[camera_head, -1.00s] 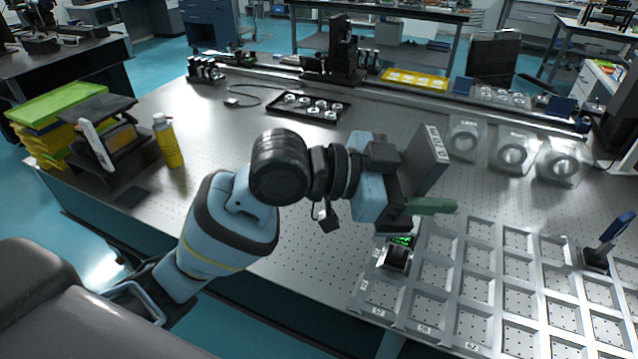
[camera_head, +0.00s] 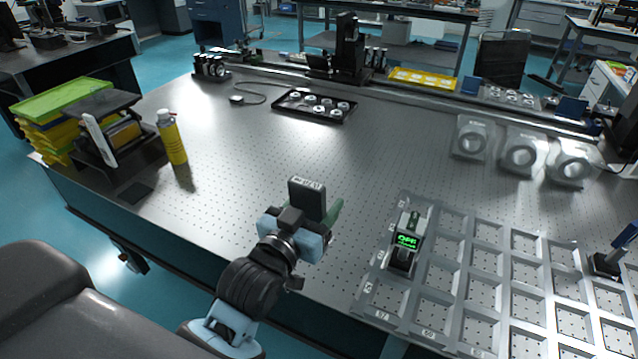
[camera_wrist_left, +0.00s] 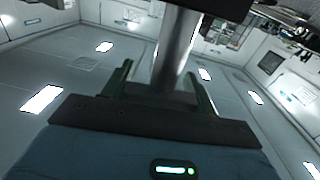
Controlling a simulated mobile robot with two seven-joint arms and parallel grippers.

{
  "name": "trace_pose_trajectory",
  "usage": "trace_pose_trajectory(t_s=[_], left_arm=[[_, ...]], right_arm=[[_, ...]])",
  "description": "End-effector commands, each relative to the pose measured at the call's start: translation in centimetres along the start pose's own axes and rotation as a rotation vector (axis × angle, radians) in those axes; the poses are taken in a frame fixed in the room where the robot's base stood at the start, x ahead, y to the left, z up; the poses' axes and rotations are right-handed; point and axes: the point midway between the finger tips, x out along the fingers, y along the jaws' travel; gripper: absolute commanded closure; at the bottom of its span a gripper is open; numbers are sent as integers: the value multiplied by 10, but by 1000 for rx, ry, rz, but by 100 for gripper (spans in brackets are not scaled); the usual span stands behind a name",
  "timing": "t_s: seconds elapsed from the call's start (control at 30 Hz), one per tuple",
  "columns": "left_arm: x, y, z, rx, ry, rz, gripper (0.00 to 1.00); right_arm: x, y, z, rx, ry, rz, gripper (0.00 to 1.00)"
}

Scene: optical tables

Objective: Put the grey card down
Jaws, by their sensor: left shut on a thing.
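The grey card (camera_head: 307,198) is a dark grey plate with pale lettering along its top edge. In the head view it is above the front part of the perforated table (camera_head: 240,180), left of the slotted grey rack. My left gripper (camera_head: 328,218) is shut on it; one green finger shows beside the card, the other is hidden. In the left wrist view, a grey piece (camera_wrist_left: 176,50) under a dark plate stands between the two green fingers of my left gripper (camera_wrist_left: 165,82). Whether the card touches the table cannot be told. My right gripper is not in view.
A device with a green OFF display (camera_head: 406,243) stands at the left edge of the grey rack (camera_head: 450,285). A yellow bottle (camera_head: 172,140) and stacked trays (camera_head: 45,120) are at left, a black parts tray (camera_head: 314,105) behind. The middle of the table is clear.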

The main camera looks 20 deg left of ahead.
Motion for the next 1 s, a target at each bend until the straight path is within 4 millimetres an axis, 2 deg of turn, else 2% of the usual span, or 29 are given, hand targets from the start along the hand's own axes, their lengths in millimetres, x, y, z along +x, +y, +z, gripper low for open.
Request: trace_pose_trajectory(t_s=[0.13,0.37,0.47,0.77,0.87,0.9,1.0], left_arm=[[-13,-17,15,20,-6,-74,81],[-19,-26,21,34,-8,-110,81],[-20,-26,20,35,-8,-111,81],[-56,-21,2,34,-8,-109,81],[-59,-20,1,35,-9,-109,81],[-59,-20,1,35,-9,-109,81],[-58,-20,1,35,-9,-109,81]], right_arm=[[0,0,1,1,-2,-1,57],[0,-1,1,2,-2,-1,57],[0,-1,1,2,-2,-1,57],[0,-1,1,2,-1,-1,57],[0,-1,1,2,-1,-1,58],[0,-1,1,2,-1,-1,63],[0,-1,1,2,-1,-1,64]])
